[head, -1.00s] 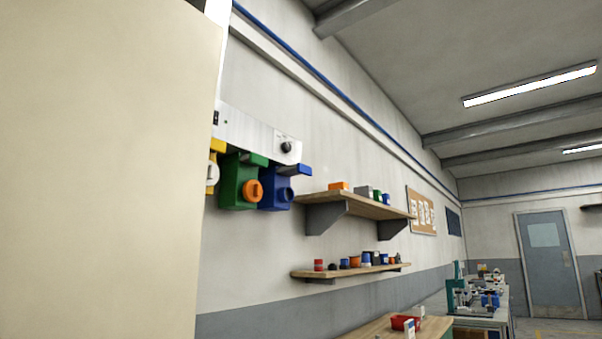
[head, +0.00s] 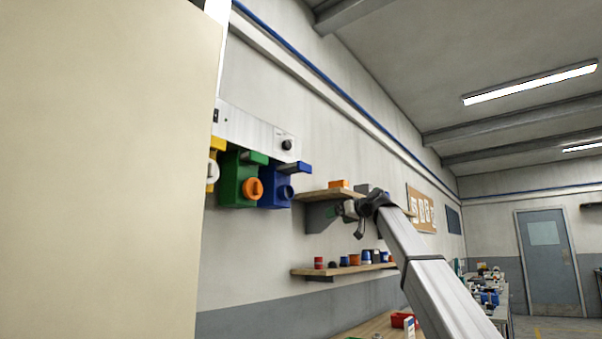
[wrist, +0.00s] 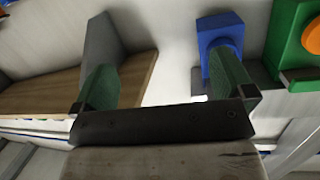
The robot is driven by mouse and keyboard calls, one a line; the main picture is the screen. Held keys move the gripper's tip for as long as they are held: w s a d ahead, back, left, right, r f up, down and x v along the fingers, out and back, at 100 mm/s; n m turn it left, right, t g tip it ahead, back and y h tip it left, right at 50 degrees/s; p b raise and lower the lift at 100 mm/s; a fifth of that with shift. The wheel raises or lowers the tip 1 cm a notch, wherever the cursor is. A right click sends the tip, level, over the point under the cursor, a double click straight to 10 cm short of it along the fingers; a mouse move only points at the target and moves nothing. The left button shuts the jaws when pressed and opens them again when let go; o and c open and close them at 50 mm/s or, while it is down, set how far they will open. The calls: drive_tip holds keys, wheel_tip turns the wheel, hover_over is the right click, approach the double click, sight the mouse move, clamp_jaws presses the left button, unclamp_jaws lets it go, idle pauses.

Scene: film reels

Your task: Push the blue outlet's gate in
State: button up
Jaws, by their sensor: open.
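The blue outlet (head: 273,193) hangs on the wall at the right end of a row, under a white panel. Its gate shows as a blue tab (head: 295,168) sticking out to the right at its top. My gripper (head: 350,209) is to the right of the outlet, in front of the upper shelf and apart from the outlet. In the wrist view my gripper (wrist: 165,82) is open, with nothing between its fingers. There the blue outlet (wrist: 218,32) is beyond the right finger, which hides part of it; I cannot make out the gate there.
The green outlet (head: 232,182) with an orange knob stands directly left of the blue one. The upper shelf (head: 325,194) with small containers is close behind my gripper. A lower shelf (head: 335,270) holds several containers. A large cream surface (head: 100,170) fills the left side.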

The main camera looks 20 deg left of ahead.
drive_tip(key=s+a+r+n+g+y, duration=0.15)
drive_tip(key=s+r, duration=0.25)
drive_tip(key=r, duration=0.5)
drive_tip(key=s+a+r+n+y, duration=0.15)
drive_tip(key=s+r, duration=0.25)
drive_tip(key=r, duration=0.6)
approach(289, 171)
drive_tip(key=x, duration=0.4)
drive_tip(key=shift+w, duration=0.2)
drive_tip(key=c, duration=1)
drive_tip(key=x, duration=0.6)
drive_tip(key=shift+w+a, duration=0.1)
drive_tip(key=shift+a, duration=0.1)
drive_tip(key=o, duration=1)
